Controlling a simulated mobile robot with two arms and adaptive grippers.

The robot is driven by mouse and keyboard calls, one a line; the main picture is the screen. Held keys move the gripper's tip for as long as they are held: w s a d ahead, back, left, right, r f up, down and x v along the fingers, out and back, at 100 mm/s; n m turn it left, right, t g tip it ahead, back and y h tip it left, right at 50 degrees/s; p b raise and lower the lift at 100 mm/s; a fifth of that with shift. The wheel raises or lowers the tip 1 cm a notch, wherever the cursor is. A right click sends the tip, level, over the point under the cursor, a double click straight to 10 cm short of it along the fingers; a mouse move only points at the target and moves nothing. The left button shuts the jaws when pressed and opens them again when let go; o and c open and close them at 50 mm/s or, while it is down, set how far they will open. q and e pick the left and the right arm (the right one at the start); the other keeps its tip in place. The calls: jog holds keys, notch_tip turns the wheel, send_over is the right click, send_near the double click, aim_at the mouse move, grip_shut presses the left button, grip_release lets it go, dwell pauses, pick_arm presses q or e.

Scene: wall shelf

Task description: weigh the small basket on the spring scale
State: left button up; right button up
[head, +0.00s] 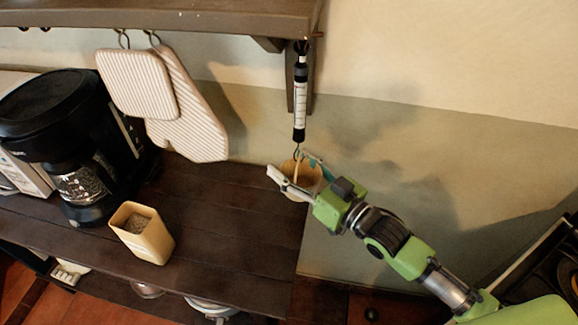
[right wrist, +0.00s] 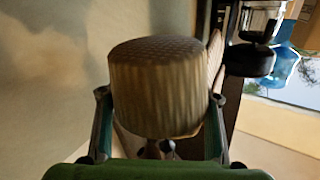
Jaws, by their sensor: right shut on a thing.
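The spring scale (head: 299,105), a dark and white tube, hangs upright below the wall shelf at the upper middle of the head view. Its small hook is at the bottom end. The small basket (head: 303,180), tan and round, is right below the hook. My right gripper (head: 290,163) is shut on the basket, with one finger on each side; the right wrist view shows the basket's woven side (right wrist: 157,85) between the fingers. The basket's handle shows near the hook, but I cannot tell whether it is hooked. My left gripper is in neither view.
A dark wooden counter (head: 215,215) lies below the shelf (head: 180,15). A tan canister (head: 142,235) stands on it, with a black coffee maker (head: 65,125) at the left. A striped pot holder (head: 138,84) and mitt (head: 190,125) hang left of the scale. The wall on the right is bare.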

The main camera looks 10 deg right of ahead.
jog(key=shift+s+d+f, duration=0.1)
jog(key=shift+s+d, duration=0.1)
jog(key=shift+d, duration=0.3)
jog(key=shift+s+d, duration=0.2)
jog(key=shift+d, duration=0.4)
jog(key=shift+s+d+r, duration=0.1)
jog(key=shift+s+d, duration=0.2)
jog(key=shift+d, duration=0.4)
jog(key=shift+s+d+r, duration=0.1)
jog(key=shift+s+d, duration=0.15)
jog(key=shift+d, duration=0.45)
jog(key=shift+s+d+r, duration=0.1)
jog(key=shift+s+d, duration=0.2)
jog(key=shift+d, duration=0.4)
jog(key=shift+s, duration=0.1)
jog(key=shift+c, duration=0.4)
